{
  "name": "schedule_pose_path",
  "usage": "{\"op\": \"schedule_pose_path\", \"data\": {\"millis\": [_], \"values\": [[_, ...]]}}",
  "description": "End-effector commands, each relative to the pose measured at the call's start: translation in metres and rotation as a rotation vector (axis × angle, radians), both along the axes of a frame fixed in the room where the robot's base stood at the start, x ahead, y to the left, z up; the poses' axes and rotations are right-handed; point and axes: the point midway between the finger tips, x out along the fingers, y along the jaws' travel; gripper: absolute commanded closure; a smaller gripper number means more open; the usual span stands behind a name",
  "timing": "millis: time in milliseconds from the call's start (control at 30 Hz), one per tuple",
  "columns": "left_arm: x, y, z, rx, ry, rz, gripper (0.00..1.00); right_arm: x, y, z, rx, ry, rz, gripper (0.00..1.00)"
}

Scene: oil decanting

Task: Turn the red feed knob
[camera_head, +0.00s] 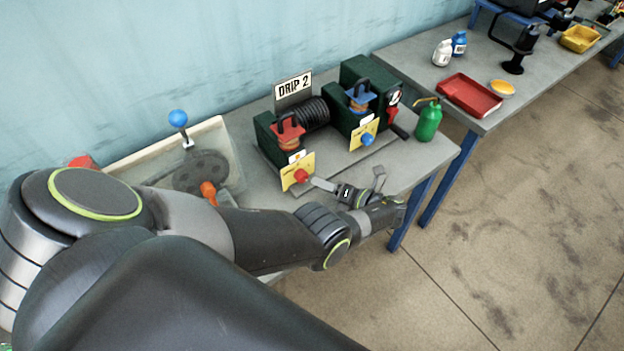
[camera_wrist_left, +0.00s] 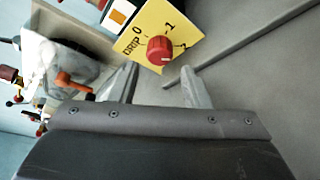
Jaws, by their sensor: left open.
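The red feed knob (camera_head: 301,176) sits on a yellow dial plate (camera_head: 297,168) on the front of the left green unit of the drip machine. In the left wrist view the knob (camera_wrist_left: 160,49) shows with the marks 0, 1 and 2 around it on the yellow plate (camera_wrist_left: 136,32). My left gripper (camera_head: 350,180) is open, close in front of the knob and to its right in the head view. In the left wrist view its two fingers (camera_wrist_left: 157,88) are spread, with the knob just beyond the gap between them, apart from both. My right gripper is not in view.
A blue knob (camera_head: 368,140) sits on a second yellow plate to the right. A green oil can (camera_head: 428,120) stands near the table's right end. A tray with an orange handle (camera_head: 209,192) lies left. A grey strip (camera_head: 345,167) runs along the table before the machine.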

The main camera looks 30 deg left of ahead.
Motion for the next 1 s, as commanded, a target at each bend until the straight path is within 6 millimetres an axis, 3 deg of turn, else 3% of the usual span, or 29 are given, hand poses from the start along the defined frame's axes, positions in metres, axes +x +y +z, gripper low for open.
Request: {"op": "schedule_pose_path", "data": {"millis": [200,433,600,1000], "values": [[-0.003,-0.055,0.010,-0.002,0.000,-0.002,0.57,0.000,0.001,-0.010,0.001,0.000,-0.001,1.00],[-0.006,-0.095,0.019,-0.002,-0.001,-0.001,0.57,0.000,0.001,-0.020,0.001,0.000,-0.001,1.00],[-0.007,-0.108,0.024,0.000,0.000,0.001,0.57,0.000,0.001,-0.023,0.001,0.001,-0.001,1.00],[-0.007,-0.109,0.025,0.000,0.000,0.001,0.57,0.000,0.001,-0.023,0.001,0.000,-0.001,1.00]]}}
